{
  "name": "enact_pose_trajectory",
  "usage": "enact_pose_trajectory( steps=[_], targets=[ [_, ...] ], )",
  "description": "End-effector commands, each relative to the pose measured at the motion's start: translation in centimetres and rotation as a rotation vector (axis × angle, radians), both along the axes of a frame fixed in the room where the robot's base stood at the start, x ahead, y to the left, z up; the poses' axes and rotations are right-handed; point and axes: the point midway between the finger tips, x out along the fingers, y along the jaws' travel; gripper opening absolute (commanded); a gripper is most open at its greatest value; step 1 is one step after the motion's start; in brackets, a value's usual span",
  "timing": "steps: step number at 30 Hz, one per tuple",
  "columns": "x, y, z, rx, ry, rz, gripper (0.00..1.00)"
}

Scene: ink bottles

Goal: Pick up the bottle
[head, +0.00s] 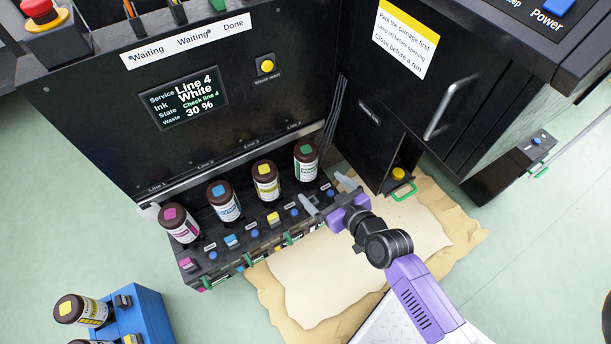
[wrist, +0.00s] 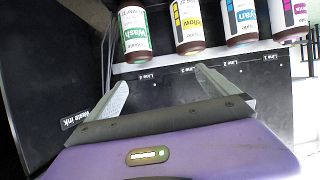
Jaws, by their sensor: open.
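Several dark-capped bottles stand in a row in the black rack (head: 240,243). They are a magenta-marked bottle (head: 181,226), a cyan-marked bottle (head: 225,204), a yellow-marked bottle (head: 267,184) and a green-marked bottle (head: 306,165). In the wrist view, the green-marked bottle (wrist: 135,35) reads "Wash" and appears at upper left, with the yellow (wrist: 188,25), cyan (wrist: 240,22) and magenta (wrist: 290,18) bottles to its right. My gripper (head: 328,194) is open and empty at the rack's right end, near the green-marked bottle and apart from it. Its fingers also show in the wrist view (wrist: 161,78).
A blue holder (head: 146,315) with more bottles, one yellow-marked (head: 80,309), stands at lower left. The black machine's panel (head: 110,105) rises behind the rack. A cabinet with a grey handle (head: 451,106) stands at right. Brown sheeting (head: 350,262) covers the floor below my arm.

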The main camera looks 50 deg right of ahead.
Motion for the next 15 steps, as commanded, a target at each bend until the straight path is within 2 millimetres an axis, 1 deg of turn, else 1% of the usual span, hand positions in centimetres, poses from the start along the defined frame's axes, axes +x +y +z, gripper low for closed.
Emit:
enact_pose_trajectory(
  steps=[1,3,6,10,15],
  targets=[
    [2.4,-1.8,-2.6,0.005,-0.007,-0.011,0.97],
    [5.0,-3.7,-4.2,0.015,-0.009,-0.015,0.97],
    [8.2,-6.1,-5.6,0.027,-0.016,-0.012,0.97],
    [10.9,-8.3,-6.2,0.037,-0.026,-0.006,0.97],
    [12.5,-9.5,-6.3,0.043,-0.032,0.000,0.97]
  ],
)
